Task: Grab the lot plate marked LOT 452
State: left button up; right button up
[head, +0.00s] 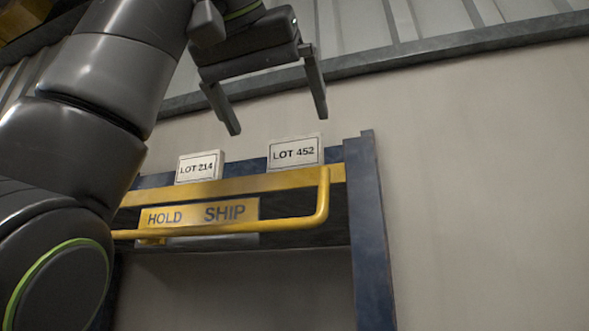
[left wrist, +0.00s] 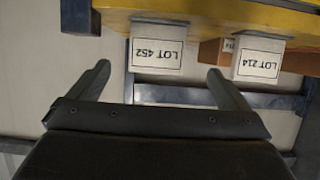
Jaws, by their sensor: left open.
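The lot plate marked LOT 452 (head: 295,153) is a white block standing upright on the rack's top shelf, above the word SHIP. It also shows upside down in the left wrist view (left wrist: 157,55), ahead of and between the fingers. The plate marked LOT 214 (head: 200,167) stands to its left, and to its right in the left wrist view (left wrist: 258,66). My left gripper (head: 277,126) is open and empty, above the plates and apart from them. My right gripper is not in view.
A yellow bar (head: 290,224) runs across the front of the rack, below the plates. A sign (head: 200,214) reads HOLD and SHIP. A blue post (head: 368,230) stands at the rack's right end. The pale wall to its right is bare.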

aim_at(294, 152)
pick_arm(q)
jog(key=x, duration=0.5)
jog(key=shift+w+d, duration=0.1)
jog(key=shift+w, duration=0.05)
jog(key=p+x, duration=0.1)
jog(key=x, duration=0.1)
jog(key=p+x, duration=0.1)
jog(key=x, duration=0.2)
jog(key=shift+d+r, duration=0.2)
jog(key=shift+w+f, duration=0.15)
jog(key=shift+w, duration=0.15)
jog(key=shift+s, duration=0.2)
jog(key=shift+c, duration=1.4)
jog(key=c, duration=0.8)
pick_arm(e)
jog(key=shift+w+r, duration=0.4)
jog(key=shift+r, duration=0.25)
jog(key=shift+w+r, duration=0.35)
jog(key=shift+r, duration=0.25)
